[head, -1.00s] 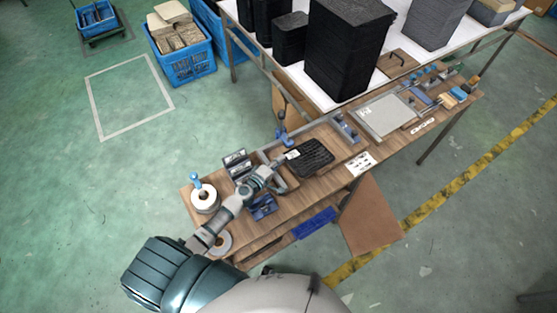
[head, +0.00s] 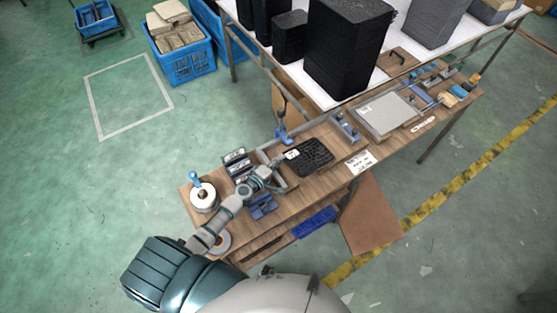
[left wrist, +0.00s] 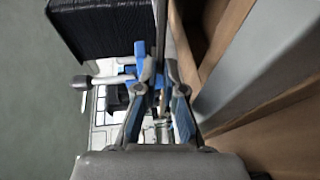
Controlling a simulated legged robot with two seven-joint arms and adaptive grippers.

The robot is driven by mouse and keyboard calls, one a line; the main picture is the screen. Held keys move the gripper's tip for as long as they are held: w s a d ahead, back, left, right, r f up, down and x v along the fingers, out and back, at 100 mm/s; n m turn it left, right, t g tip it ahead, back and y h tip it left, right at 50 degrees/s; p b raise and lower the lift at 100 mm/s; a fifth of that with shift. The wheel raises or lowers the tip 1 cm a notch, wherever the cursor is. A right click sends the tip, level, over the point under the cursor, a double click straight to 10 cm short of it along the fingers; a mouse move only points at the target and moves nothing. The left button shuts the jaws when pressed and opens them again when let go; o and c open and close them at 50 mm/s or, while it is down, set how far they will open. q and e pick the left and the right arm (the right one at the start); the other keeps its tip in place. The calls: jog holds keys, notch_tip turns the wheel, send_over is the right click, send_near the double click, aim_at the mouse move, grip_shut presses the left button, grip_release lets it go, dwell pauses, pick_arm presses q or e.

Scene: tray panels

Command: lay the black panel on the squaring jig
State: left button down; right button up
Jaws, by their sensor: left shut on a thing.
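The black panel (head: 316,154) is a dark ribbed slab near the middle of the wooden bench in the head view. My left gripper (head: 287,158) is shut on its left edge. In the left wrist view, the fingers (left wrist: 158,90) close around a thin edge-on strip, seemingly the panel. The squaring jig (head: 268,155) seems to be the grey-railed fixture with an upright blue clamp (head: 283,135) at the panel's left and back. The panel lies over or beside it, and I cannot tell whether it touches. My right gripper is not in view.
Tall black stacks (head: 347,50) stand on the white table behind. A roll (head: 203,197) and a slotted holder (head: 236,163) sit at the bench's left end. A grey plate (head: 385,115) and tools lie to the right. A white card (head: 358,161) is at the front edge.

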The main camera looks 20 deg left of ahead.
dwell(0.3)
pick_arm(q)
jog(key=c, duration=1.2)
grip_release()
jog(key=shift+s+f, duration=0.1)
jog(key=shift+s, duration=0.05)
jog(key=shift+f, duration=0.1)
jog(key=v, duration=1.1)
jog(key=shift+a, duration=0.15)
jog(key=shift+s+a+r, duration=0.1)
jog(key=shift+s+r, duration=0.15)
jog(key=shift+s, duration=0.1)
